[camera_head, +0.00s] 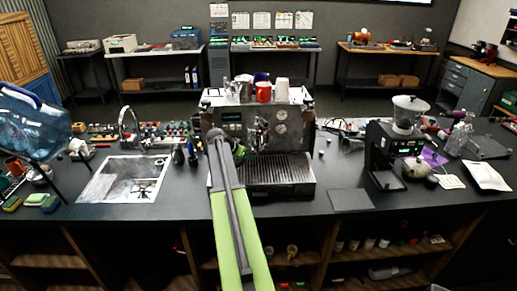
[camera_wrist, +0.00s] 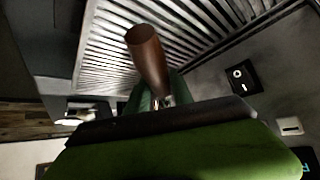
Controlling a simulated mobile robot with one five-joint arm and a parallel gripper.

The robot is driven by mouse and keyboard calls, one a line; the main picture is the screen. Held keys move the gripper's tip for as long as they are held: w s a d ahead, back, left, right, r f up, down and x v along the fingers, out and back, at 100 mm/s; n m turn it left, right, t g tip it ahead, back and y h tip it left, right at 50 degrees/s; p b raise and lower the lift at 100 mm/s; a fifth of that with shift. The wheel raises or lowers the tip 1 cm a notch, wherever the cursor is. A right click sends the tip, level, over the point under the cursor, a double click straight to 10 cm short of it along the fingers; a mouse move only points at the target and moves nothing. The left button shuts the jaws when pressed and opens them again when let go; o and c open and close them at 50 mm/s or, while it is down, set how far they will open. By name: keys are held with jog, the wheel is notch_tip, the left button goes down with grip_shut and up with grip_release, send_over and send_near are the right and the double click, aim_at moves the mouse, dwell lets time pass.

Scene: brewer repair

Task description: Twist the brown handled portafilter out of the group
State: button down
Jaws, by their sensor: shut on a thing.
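The brown portafilter handle (camera_wrist: 148,56) shows in the wrist view, tapering to a metal neck at its lower end. My gripper (camera_wrist: 158,98) is at that neck, shut on the portafilter; its green parts show beside and behind it. The dark wrist edge hides most of the fingers. In the head view the espresso machine (camera_head: 300,138) stands at mid-counter, and my arm reaches up to its left front. The arm covers my gripper and the portafilter there. The portafilter's basket and its seat in the group cannot be seen.
The machine's slatted drip tray (camera_head: 262,172) lies by my arm and fills the top of the wrist view. Cups, one a red mug (camera_head: 263,92), stand on the machine. A sink (camera_head: 125,180) is left; a grinder (camera_head: 398,145) is right. A dark mat (camera_head: 350,200) lies in front.

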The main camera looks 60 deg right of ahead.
jog(key=w+a, duration=0.1)
jog(key=a, duration=1.2)
jog(key=shift+w, duration=0.25)
